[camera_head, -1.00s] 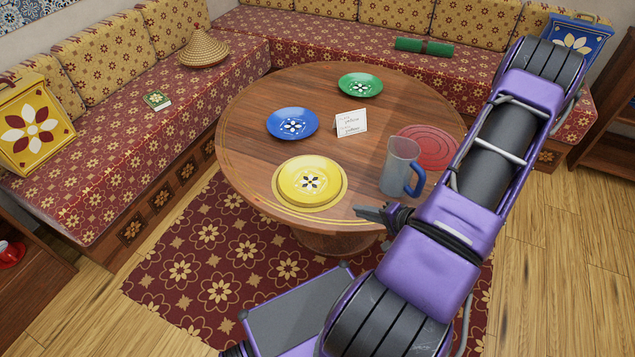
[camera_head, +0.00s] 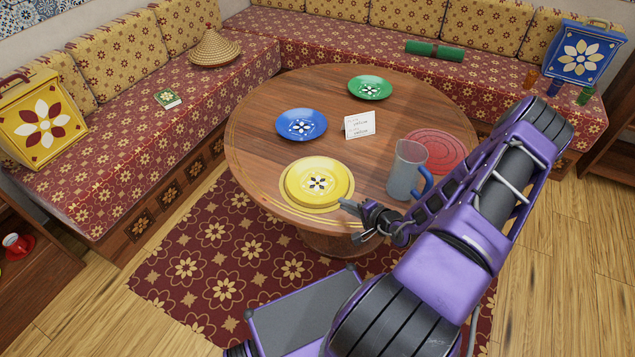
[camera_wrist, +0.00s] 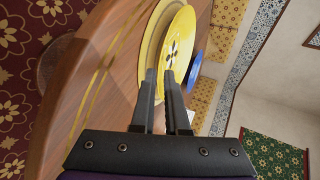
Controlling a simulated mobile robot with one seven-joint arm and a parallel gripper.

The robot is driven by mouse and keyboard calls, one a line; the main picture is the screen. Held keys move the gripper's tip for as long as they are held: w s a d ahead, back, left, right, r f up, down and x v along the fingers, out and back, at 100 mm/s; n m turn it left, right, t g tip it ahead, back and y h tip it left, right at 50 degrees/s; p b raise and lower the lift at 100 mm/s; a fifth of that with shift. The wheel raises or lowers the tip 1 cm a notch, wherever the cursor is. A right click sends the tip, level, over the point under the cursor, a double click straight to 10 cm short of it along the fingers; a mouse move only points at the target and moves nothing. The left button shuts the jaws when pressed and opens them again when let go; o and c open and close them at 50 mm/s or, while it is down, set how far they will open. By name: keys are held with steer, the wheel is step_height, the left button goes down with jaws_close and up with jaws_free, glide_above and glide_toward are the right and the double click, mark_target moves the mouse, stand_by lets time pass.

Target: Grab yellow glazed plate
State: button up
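The yellow glazed plate (camera_head: 318,181), with a dark and white flower at its centre, lies at the near edge of the round wooden table (camera_head: 275,150). A flat yellow round (camera_head: 303,205) shows beneath it. The plate also shows in the wrist view (camera_wrist: 177,52), beyond the fingers. My gripper (camera_head: 350,220) is at the table's near edge, just right of the plate's near right rim. In the wrist view my gripper (camera_wrist: 160,76) has a narrow gap between its fingers, with nothing visibly clamped. Contact with the plate cannot be told.
A clear pitcher with blue handle (camera_head: 405,172) stands close to the right of my gripper, before a red round (camera_head: 440,150). A blue plate (camera_head: 301,125), a green plate (camera_head: 370,88) and a white card (camera_head: 359,125) are farther back. Benches (camera_head: 120,170) line the left and back.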

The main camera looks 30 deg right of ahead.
mark_target(334, 199)
steer(key=x, duration=0.5)
steer(key=shift+w, duration=0.15)
jaws_close()
steer(key=shift+r, duration=0.15)
stand_by(1.3)
